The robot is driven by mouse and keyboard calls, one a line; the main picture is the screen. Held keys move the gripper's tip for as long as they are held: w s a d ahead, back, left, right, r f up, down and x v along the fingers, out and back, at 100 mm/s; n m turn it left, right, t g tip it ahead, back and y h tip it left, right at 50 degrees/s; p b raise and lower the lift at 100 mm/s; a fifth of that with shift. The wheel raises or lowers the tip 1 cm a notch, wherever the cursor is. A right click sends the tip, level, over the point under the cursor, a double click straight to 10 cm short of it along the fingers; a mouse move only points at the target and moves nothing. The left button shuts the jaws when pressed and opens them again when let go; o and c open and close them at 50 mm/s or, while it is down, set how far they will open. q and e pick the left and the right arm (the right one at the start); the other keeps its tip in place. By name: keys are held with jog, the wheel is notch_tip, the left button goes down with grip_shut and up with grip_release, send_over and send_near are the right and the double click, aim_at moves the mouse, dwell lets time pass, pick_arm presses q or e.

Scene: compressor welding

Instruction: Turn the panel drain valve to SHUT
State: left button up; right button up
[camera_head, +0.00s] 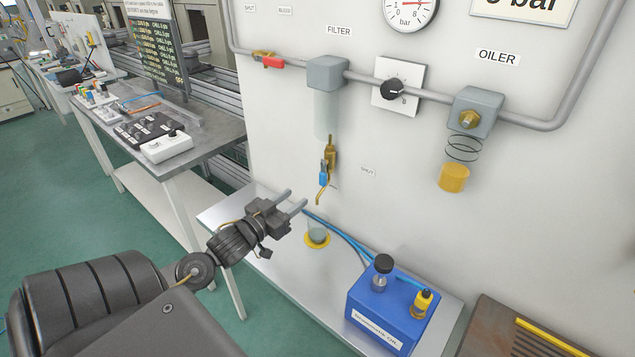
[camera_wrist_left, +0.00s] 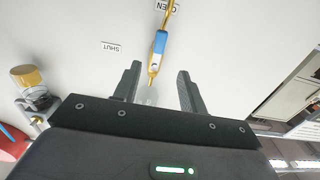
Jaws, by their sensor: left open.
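The panel drain valve (camera_head: 331,152) is brass and hangs below the filter (camera_head: 326,75). Its blue handle (camera_head: 323,175) points down, and a curved brass spout hangs below it. A SHUT label (camera_head: 367,171) is on the panel to the right of the handle. In the left wrist view, the blue handle (camera_wrist_left: 159,43) lies near an OPEN label (camera_wrist_left: 165,6), and SHUT (camera_wrist_left: 110,47) is off to the side. My left gripper (camera_head: 297,198) is open and empty, below and left of the handle. In the wrist view the handle lies just beyond the fingertips (camera_wrist_left: 159,70). My right gripper is not in view.
A cup with a yellow base (camera_head: 317,238) stands on the low shelf under the spout. A blue box (camera_head: 388,312) with bottles is to its right. The oiler (camera_head: 476,110) and a black knob (camera_head: 392,89) are on the panel. A workbench (camera_head: 185,150) is at left.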

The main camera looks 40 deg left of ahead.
aim_at(321, 179)
pick_arm(q)
jog(key=w+p, duration=0.2)
jog(key=w, duration=0.7)
jog(key=shift+a, duration=0.1)
jog(key=shift+w, duration=0.85)
jog(key=shift+f, duration=0.1)
grip_shut()
